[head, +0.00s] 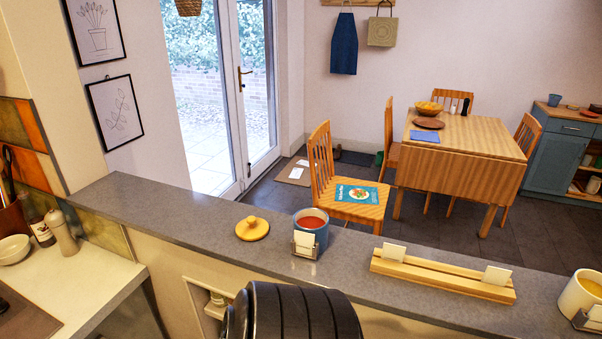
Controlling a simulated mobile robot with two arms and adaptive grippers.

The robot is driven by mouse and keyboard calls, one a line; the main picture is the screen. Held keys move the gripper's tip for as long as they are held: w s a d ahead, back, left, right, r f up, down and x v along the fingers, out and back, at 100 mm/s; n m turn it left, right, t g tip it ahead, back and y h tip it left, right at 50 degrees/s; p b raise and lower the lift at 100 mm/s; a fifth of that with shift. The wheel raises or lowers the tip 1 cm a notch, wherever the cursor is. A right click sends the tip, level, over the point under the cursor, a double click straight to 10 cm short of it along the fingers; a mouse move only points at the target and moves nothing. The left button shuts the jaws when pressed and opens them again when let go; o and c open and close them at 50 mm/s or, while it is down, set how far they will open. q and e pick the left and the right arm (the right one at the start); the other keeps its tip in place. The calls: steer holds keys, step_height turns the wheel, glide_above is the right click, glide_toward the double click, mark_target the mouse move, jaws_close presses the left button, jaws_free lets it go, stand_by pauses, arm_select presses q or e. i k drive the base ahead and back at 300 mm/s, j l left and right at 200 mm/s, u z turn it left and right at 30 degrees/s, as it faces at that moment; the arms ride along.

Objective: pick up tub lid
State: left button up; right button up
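A round yellow lid (252,229) with a small knob on top lies on the grey counter ledge (170,208), left of the middle. It lies apart from a blue tub (318,238), which stands open just to its right with something red inside. A small holder with a white card (304,242) stands in front of the blue tub and hides part of it. Neither of my grippers shows in the head view. A dark ribbed shape at the bottom middle hides part of the wall below the ledge.
A wooden card rail (440,276) with two white cards lies on the ledge to the right. A cream tub (578,296) stands at the far right. The ledge left of the lid is clear. A chair (345,210) stands beyond it.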

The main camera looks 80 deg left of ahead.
mark_target(251, 228)
steer(key=u, duration=2.5)
